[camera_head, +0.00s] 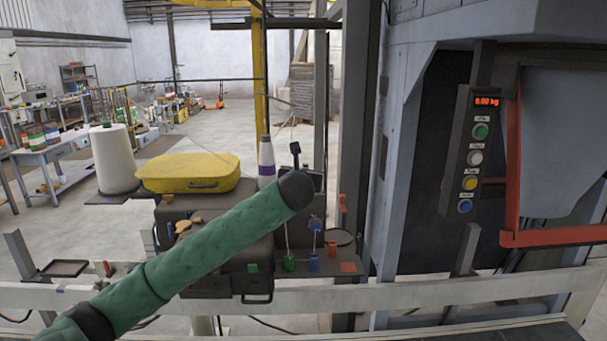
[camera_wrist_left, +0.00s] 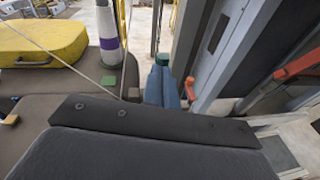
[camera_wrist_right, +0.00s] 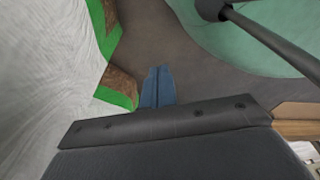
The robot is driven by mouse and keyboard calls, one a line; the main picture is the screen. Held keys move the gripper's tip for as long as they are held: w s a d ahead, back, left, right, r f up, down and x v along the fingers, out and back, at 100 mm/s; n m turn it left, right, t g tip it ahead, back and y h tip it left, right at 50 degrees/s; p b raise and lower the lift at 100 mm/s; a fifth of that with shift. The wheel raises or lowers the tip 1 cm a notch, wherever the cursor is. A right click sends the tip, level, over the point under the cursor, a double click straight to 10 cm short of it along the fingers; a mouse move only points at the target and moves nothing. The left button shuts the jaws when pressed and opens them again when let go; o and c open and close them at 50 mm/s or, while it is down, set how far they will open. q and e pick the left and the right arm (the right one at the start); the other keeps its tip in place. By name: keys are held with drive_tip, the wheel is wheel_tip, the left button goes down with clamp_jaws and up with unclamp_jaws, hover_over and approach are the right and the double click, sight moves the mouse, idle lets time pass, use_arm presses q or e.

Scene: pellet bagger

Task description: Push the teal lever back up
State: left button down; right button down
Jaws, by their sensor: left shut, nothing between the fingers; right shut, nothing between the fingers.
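In the head view, my green-sleeved left arm crosses from lower left and hides part of the machine and the gripper. A green base (camera_head: 289,263) with a thin rod stands under the arm's end. My right gripper (camera_wrist_right: 157,70) is shut and empty in the right wrist view, before a brown-grey surface.
A yellow case (camera_head: 188,172) and a purple-banded cone (camera_head: 266,160) stand behind my left arm. A blue base (camera_head: 313,263) and red block (camera_head: 331,248) sit nearby. A button panel (camera_head: 475,150) hangs at right. A pale rail (camera_head: 420,296) crosses in front.

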use_arm(q)
drive_tip(key=shift+w+r, duration=0.25)
drive_tip(key=shift+r, duration=0.05)
use_arm(e)
drive_tip(key=shift+s+d+f, duration=0.1)
drive_tip(key=shift+s+d, duration=0.05)
drive_tip(key=shift+s, duration=0.55)
use_arm(q)
drive_tip(key=shift+a+p, duration=0.1)
drive_tip(key=shift+p, duration=0.2)
